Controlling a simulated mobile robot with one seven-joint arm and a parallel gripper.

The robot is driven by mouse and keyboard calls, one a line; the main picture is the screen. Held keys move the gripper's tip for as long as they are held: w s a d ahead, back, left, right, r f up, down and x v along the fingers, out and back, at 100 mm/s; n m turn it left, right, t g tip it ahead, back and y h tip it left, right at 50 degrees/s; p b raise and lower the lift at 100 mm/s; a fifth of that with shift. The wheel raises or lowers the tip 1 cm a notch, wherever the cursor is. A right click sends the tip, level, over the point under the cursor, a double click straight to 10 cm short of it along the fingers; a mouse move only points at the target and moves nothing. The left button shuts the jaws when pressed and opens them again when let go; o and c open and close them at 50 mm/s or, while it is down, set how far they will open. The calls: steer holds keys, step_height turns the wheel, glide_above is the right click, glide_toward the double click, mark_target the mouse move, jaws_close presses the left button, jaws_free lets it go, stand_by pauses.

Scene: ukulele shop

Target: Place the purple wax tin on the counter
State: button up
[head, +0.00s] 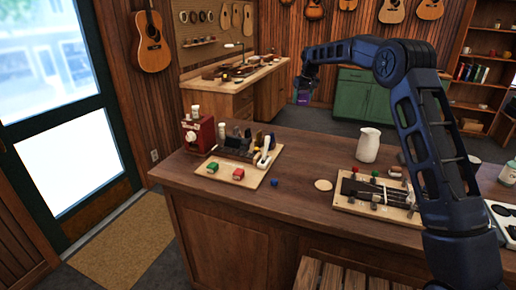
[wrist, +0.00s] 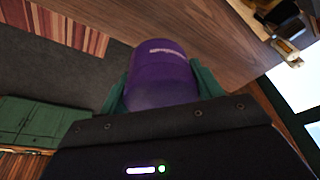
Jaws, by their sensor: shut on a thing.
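The purple wax tin (wrist: 160,75) fills the middle of the wrist view, between the two green fingers of my gripper (wrist: 160,95), which is shut on it. In the head view the tin (head: 303,97) is small and dark purple, hanging below my gripper (head: 303,84). The tin is in the air and appears beyond the far edge of the counter. The wooden counter (head: 300,152) spans the head view, and its edge shows in the wrist view (wrist: 215,45).
On the counter stand a white pitcher (head: 367,145), a tray (head: 232,173) with small blocks, a red box (head: 200,134), and a board (head: 352,204) with tools. A round pale disc (head: 323,185) and a blue piece (head: 275,183) lie between them. The counter's left-back middle is bare.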

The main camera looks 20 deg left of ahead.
mark_target(297, 139)
step_height(297, 139, down, 20)
steer(key=shift+r, duration=0.15)
stand_by(0.5)
steer(key=o, duration=1.2)
